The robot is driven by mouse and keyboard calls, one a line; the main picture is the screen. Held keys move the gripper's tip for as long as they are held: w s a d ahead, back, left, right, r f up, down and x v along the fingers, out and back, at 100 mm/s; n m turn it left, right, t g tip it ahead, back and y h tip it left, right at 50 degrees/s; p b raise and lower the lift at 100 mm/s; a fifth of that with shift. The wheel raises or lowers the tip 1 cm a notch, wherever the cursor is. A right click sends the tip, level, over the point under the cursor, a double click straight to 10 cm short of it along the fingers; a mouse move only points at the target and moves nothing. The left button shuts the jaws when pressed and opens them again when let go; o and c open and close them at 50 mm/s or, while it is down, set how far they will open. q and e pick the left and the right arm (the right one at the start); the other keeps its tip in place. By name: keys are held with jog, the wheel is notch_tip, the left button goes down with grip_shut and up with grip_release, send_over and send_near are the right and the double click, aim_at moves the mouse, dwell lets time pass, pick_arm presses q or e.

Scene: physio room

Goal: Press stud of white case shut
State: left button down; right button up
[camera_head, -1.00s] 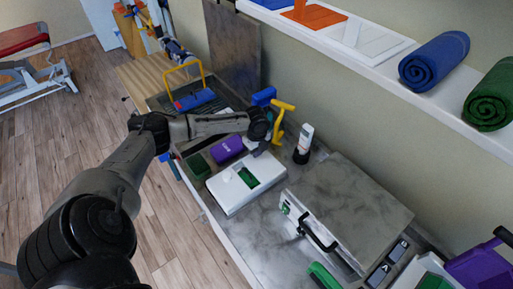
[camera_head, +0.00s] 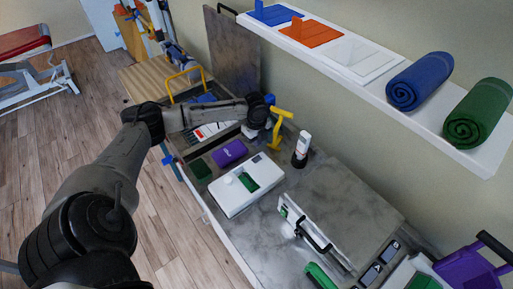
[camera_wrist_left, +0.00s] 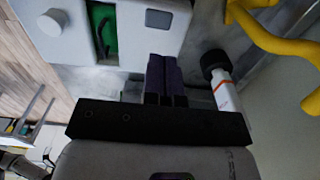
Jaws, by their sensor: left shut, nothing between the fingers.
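The white case (camera_head: 222,201) lies on the grey bench in the head view, with a green recess and a round white knob on top. In the left wrist view the case (camera_wrist_left: 120,52) fills the upper left, with its green recess, the round white stud (camera_wrist_left: 53,22) and a small grey square plate. My left gripper (camera_head: 250,132) is beyond the case's far edge in the head view, partly hidden by its wrist. In the wrist view its dark purple fingers (camera_wrist_left: 164,72) are together and empty, apart from the stud. My right gripper does not show.
A white bottle with a black cap (camera_head: 301,148) and a yellow stand (camera_head: 277,128) are close right of the gripper. A purple box (camera_head: 230,153) lies behind the case. A panel with a black handle (camera_head: 317,238) stands to the right. A white shelf (camera_head: 345,62) overhangs the back.

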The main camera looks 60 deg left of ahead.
pick_arm(q)
jog(key=shift+r, duration=2.2)
